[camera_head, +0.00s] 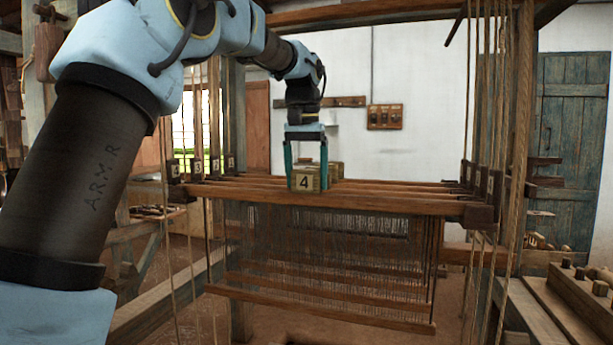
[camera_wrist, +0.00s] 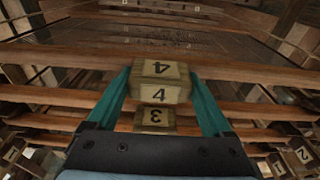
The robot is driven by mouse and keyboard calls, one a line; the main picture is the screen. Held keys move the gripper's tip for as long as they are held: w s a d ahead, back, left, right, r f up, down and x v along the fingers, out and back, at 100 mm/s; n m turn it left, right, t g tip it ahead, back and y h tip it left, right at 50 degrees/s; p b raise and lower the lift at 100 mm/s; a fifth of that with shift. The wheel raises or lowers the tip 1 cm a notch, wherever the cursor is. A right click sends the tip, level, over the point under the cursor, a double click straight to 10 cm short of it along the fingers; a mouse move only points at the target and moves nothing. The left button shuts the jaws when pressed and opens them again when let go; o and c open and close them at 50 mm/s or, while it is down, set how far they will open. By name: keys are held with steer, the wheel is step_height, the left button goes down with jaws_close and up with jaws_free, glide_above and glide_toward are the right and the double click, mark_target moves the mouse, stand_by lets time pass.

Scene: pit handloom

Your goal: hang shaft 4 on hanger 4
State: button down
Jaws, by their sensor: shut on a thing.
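Shaft 4 (camera_head: 390,203) is the frontmost long wooden bar, roughly level, with heddles and a lower bar hanging below it. Its middle block marked 4 (camera_head: 305,180) is between the teal fingers of my gripper (camera_head: 305,178), which is shut on it. The wrist view also shows this block (camera_wrist: 160,93) between the fingers. The frontmost left hanger block (camera_head: 174,170) is just above the shaft's left end. The frontmost right hanger block (camera_head: 489,185) is above its right end. Their numbers are hard to read, and I cannot tell whether the shaft's ends are seated.
Other shafts lie close behind, one with a block marked 3 (camera_wrist: 155,119). Several more hanger blocks and ropes stand at both sides. A thick rope (camera_head: 520,120) and loom post are at right. A bench (camera_head: 570,310) with pegs stands at lower right.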

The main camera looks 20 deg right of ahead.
stand_by(0.4)
jaws_free()
steer(key=shift+r, duration=0.1)
steer(key=r, duration=0.7)
steer(key=s+a+r, duration=0.1)
steer(key=r, duration=0.2)
steer(key=shift+r+p, duration=0.3)
steer(key=shift+p, duration=0.05)
